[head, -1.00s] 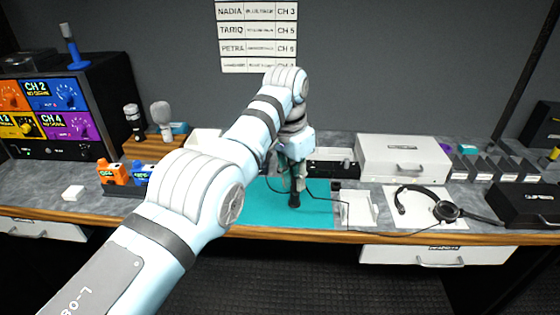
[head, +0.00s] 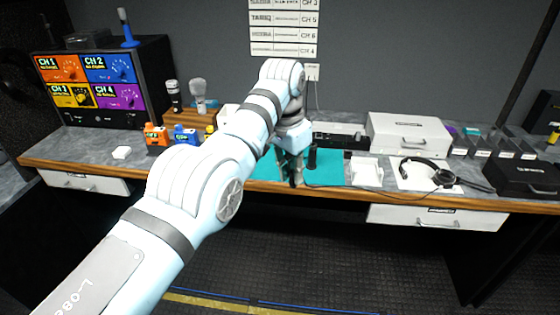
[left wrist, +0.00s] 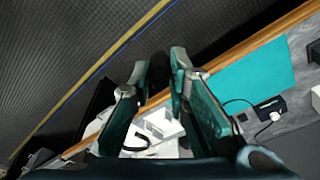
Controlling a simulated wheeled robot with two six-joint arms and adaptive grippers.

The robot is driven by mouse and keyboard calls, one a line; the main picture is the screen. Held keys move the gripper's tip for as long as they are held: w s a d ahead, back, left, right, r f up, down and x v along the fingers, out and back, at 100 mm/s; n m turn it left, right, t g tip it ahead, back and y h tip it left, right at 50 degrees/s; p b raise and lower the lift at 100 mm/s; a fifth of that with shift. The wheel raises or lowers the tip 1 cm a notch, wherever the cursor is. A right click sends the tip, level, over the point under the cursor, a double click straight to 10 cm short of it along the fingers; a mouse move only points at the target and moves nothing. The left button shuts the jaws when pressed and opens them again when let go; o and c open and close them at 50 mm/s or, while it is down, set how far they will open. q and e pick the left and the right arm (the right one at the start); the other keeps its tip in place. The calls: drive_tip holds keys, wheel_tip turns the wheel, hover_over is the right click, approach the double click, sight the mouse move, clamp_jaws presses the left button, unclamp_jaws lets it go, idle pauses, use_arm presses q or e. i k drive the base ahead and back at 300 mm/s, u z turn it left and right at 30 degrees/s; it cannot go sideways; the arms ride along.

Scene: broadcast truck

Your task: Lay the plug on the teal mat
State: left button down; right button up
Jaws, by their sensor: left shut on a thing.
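My left gripper (head: 291,178) is shut on the plug, a small dark piece (left wrist: 159,76) that shows only partly between the fingertips in the left wrist view. In the head view the gripper is over the front part of the teal mat (head: 333,172), near the counter's front edge. The mat also shows bare to the right of the fingers in the left wrist view (left wrist: 252,80). The exact height of the plug above the counter cannot be told. A thin black cable runs right from near the gripper toward the headset (head: 430,172). My right gripper is not in view.
A white box (head: 408,134) and a small white tray (head: 366,172) stand right of the mat. Orange (head: 156,135) and blue (head: 185,134) units and microphones are at the left. The counter's wooden front edge (head: 230,183) runs close by.

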sight(266, 166)
drive_tip(key=u, duration=0.15)
drive_tip(key=i, duration=0.75)
drive_tip(key=z, duration=0.75)
drive_tip(key=i, duration=0.45)
drive_tip(key=z, duration=0.5)
